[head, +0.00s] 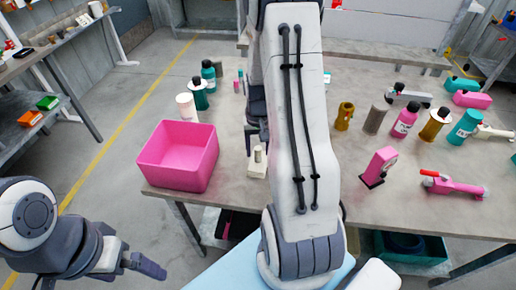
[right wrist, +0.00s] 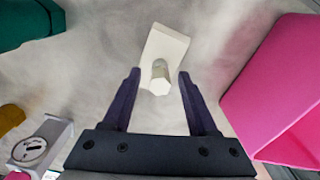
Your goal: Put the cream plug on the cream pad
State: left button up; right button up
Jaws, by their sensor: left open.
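The cream plug (head: 258,154) is a small upright piece that appears to stand on the cream pad (head: 255,171), a pale block on the table right of the pink bin. In the right wrist view the plug (right wrist: 160,76) shows at the near end of the pad (right wrist: 168,42). My right gripper (right wrist: 158,76) is open, its fingers on either side of the plug with gaps to both. In the head view the right gripper (head: 254,138) is just above the pad, partly hidden by my arm. My left gripper (head: 146,266) is open and empty, low at the left, off the table.
The pink bin (head: 174,179) stands close left of the pad; its wall (right wrist: 274,78) fills the wrist view's right side. Several bottles, including a white cylinder (head: 187,107), stand behind it. A pink device (head: 379,166) and other parts occupy the right side of the table.

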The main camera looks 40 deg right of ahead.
aim_at(258, 148)
notch_tip(258, 148, up, 12)
jog(key=shift+r, duration=0.2)
dwell(0.4)
jog(key=s+a+r+n, duration=0.1)
jog(key=a+n, duration=0.2)
jog(key=a, duration=0.7)
jog(key=s+a+r+n, duration=0.15)
jog(key=a+n, duration=0.25)
jog(key=a, duration=0.6)
jog(key=s+a+n+y, duration=0.1)
jog(key=s+a+n, duration=0.6)
jog(key=s+a, duration=0.4)
jog(key=s, duration=0.3)
jog(key=shift+s+a+r, duration=0.2)
jog(key=shift+s+a, duration=0.05)
jog(key=shift+a, duration=0.15)
